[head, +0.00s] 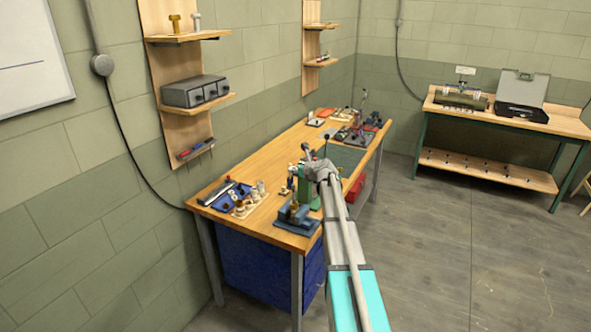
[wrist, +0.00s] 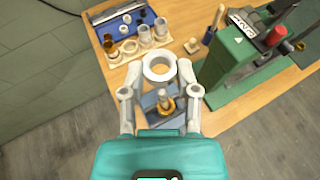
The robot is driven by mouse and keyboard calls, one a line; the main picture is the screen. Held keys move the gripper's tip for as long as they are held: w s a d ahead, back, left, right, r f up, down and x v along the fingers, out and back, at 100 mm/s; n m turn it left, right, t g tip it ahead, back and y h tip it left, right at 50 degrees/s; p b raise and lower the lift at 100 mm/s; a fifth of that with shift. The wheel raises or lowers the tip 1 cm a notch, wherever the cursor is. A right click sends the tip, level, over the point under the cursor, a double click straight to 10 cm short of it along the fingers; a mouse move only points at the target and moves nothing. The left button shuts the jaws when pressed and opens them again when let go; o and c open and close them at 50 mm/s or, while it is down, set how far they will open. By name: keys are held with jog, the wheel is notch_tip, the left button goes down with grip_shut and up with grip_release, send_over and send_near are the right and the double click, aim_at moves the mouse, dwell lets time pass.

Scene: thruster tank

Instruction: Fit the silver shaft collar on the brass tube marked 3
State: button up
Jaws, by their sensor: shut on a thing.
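My gripper (wrist: 160,76) is shut on the silver shaft collar (wrist: 147,72), a broad pale ring, in the wrist view. The collar is between the fingertips with its hole facing the camera. A brass tube (wrist: 167,105) stands in a blue fixture (wrist: 147,101), nearer the picture's bottom than the collar; the collar appears apart from it. The fixture also shows in the head view (head: 291,219) at the bench's front corner. No number can be read on the tube. Another brass-coloured part (wrist: 110,50) stands at the left of a cream tray. In the head view I cannot make out the collar.
The cream tray (wrist: 117,61) holds several rings and cylinders. A blue tray (wrist: 75,47) lies behind it. A green press (wrist: 232,58) with a red part stands close on the right. The wooden bench (head: 264,216) has a bare strip along its front.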

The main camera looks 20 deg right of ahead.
aim_at(294, 186)
jog(key=shift+f, duration=0.3)
notch_tip(294, 186, down, 8)
jog(key=b, duration=0.8)
jog(key=shift+r, duration=0.2)
dwell(0.5)
dwell(0.3)
jog(key=o, duration=1)
jog(key=shift+r, duration=0.2)
